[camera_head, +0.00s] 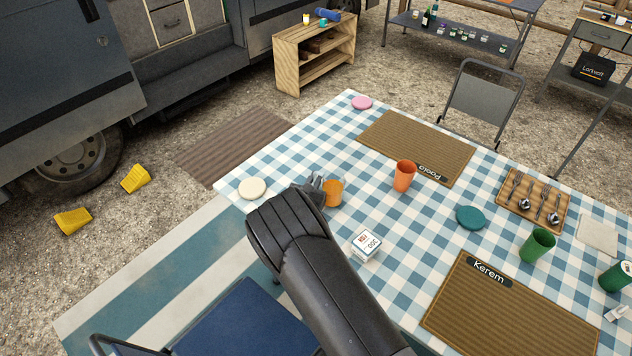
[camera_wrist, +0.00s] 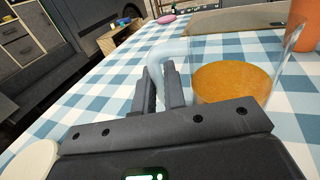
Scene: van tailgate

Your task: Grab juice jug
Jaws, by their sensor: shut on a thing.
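The juice jug (camera_head: 333,190) is a clear jug with orange juice in it, standing on the checked table near its left edge. In the wrist view the jug (camera_wrist: 235,80) is upright on the cloth, with its pale clear handle on the left. My gripper (camera_wrist: 168,85) is shut on this handle, one finger on each side of it. In the head view my gripper (camera_head: 313,186) is just left of the jug, and my arm hides part of the table below it. The jug's base appears to touch the table.
An orange cup (camera_head: 404,176) stands right of the jug. A white round lid or coaster (camera_head: 252,188) lies to the left. A small white box (camera_head: 366,244) sits nearer me. Woven placemats (camera_head: 418,146) and a green cup (camera_head: 537,246) are further right.

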